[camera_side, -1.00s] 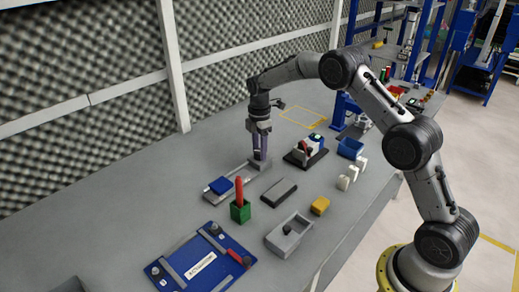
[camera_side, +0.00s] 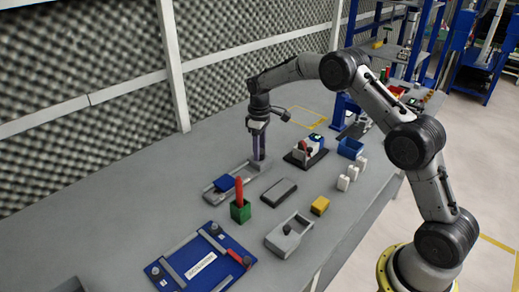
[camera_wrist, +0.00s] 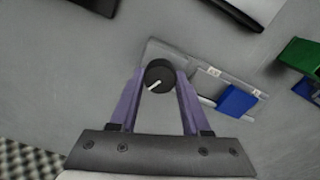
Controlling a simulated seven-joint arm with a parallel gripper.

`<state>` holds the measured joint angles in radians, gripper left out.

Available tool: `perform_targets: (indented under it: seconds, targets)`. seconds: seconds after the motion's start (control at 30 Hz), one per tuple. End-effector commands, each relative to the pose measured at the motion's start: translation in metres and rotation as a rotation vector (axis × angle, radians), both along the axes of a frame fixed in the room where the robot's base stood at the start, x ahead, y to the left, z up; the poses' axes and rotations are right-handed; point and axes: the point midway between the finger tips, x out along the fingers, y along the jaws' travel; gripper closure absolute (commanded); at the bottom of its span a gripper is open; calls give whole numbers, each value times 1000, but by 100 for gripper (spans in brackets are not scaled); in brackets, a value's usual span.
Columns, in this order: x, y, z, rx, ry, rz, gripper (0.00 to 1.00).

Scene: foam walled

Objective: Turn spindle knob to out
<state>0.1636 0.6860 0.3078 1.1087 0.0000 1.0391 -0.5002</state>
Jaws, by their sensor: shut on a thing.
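The spindle knob (camera_wrist: 159,76) is a round black knob with a white pointer line, at one end of a grey base plate (camera_wrist: 194,68). In the wrist view its pointer aims toward the lower left. My gripper (camera_wrist: 158,80) has its two purple fingers shut on the knob, one on each side. A blue block (camera_wrist: 237,99) sits farther along the plate, beside small white labels too blurred to read. In the side view my gripper (camera_side: 259,157) points straight down at the plate's far end and hides the knob; the blue block (camera_side: 225,183) shows nearer the camera.
A green holder (camera_side: 240,211) with a red handle stands close to the plate. A dark flat block (camera_side: 279,192), a grey tray (camera_side: 289,236), a yellow block (camera_side: 320,205) and a blue board (camera_side: 202,262) lie nearby. A foam wall (camera_side: 85,75) stands behind.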

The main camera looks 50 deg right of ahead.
Motion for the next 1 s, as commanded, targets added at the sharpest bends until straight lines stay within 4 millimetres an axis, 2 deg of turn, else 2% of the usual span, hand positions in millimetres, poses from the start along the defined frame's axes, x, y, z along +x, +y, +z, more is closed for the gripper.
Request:
perform_targets:
  seconds: [1.0]
  targets:
    - [0,-1,2,-1,-2,-967,100]
